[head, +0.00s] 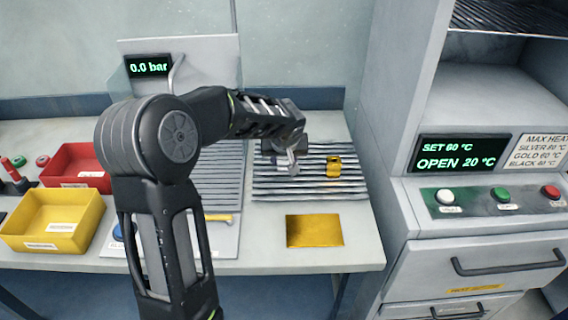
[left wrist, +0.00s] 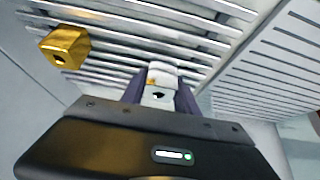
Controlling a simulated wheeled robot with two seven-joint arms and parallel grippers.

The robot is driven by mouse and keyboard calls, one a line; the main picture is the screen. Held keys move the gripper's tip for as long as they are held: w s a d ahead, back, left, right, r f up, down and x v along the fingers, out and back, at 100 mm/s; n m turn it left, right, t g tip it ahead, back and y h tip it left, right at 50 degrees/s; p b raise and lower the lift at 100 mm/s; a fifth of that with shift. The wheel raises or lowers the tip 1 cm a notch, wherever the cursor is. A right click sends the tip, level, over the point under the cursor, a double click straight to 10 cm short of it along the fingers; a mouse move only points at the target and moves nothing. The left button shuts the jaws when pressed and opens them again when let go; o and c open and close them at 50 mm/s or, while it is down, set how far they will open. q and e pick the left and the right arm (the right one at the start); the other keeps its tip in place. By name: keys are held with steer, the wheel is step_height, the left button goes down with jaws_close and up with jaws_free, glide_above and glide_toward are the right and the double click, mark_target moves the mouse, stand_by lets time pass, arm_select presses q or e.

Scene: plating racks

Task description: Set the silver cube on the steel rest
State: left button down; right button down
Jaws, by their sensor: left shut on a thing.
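The silver cube (left wrist: 159,95), with a dark hole in its face, is between the two fingers of my left gripper (left wrist: 160,97) in the left wrist view. That gripper is shut on it. In the head view my left gripper (head: 291,158) points down over the left part of the slatted steel rest (head: 310,187). The cube is hard to make out there, being mostly hidden by the gripper. The rest's bars (left wrist: 130,30) lie behind the cube in the left wrist view. I cannot tell whether the cube touches them. My right gripper is not in view.
A gold cube (head: 333,166) sits on the same rest, right of my gripper. A gold plate (head: 314,231) lies in front. Left are a ribbed grey panel (head: 222,170), a yellow bin (head: 50,240) and a red bin (head: 75,152). An oven cabinet (head: 400,130) stands right.

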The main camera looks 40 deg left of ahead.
arm_select(q)
steer(key=shift+f, duration=1)
steer(key=shift+f, duration=0.1)
steer(key=c, duration=0.9)
jaws_free()
steer(key=shift+d+r, duration=0.1)
steer(key=shift+r, duration=0.15)
steer(key=b+v, duration=0.1)
steer(key=v, duration=1)
steer(key=shift+s+d+r, duration=0.1)
steer(key=shift+s+r, duration=0.1)
steer(key=shift+r, duration=0.1)
